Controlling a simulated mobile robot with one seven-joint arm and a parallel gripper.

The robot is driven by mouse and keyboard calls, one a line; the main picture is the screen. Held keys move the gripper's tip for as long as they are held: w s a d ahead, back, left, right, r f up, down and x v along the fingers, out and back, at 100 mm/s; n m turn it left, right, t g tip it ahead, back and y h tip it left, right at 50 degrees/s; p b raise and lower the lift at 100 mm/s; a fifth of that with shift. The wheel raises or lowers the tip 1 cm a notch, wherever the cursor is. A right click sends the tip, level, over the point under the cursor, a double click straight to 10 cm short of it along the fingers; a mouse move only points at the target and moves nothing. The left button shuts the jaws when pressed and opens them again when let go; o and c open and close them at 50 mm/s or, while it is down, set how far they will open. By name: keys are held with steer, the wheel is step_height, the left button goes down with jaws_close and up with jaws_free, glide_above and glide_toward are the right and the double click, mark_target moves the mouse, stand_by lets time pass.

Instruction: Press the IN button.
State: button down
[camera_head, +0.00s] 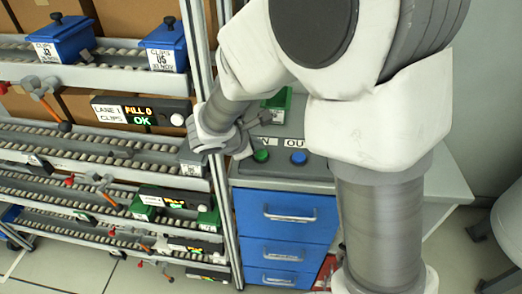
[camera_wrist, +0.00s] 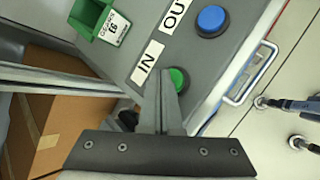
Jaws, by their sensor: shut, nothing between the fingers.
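The IN button is a green round button (camera_wrist: 178,80) beside the white IN label (camera_wrist: 147,62) in the wrist view. In the head view the green button (camera_head: 261,156) sits on the grey panel on top of a blue-drawered cabinet. My gripper (camera_wrist: 166,75) is shut and empty, its fingertips pointing at the green button and partly overlapping it in the wrist view. I cannot tell whether they touch it. In the head view my gripper (camera_head: 246,150) is just left of the green button. A blue button (camera_wrist: 211,20) beside the OUT label (camera_wrist: 174,16) also shows in the head view (camera_head: 298,158).
A green bin (camera_wrist: 92,14) stands on the panel behind the labels. Roller shelves (camera_head: 90,150) with blue bins (camera_head: 165,45) and lit lane displays (camera_head: 140,112) fill the left. A metal upright (camera_head: 222,200) stands between shelves and cabinet. Blue drawers (camera_head: 289,217) have protruding handles.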

mark_target(258, 156)
steer(key=shift+r, duration=0.1)
step_height(258, 156, up, 5)
steer(key=p, duration=0.3)
steer(key=shift+p, duration=0.35)
steer(key=shift+d, duration=0.1)
stand_by(0.7)
steer(key=s+d+r+m+g+y+p, duration=0.1)
steer(key=s+d+r+m+g, duration=0.1)
steer(key=s+d+r+m, duration=0.5)
steer(key=s+d+r+m+g+y, duration=0.1)
steer(key=s+d+r+m, duration=0.35)
steer(key=s+m, duration=0.35)
steer(key=s+a+r+m+t+y, duration=0.1)
steer(key=s+r+m+y, duration=0.1)
steer(key=s+m, duration=0.3)
steer(key=s+y, duration=0.1)
steer(key=s, duration=0.1)
steer(key=shift+s, duration=0.3)
steer(key=shift+a, duration=0.2)
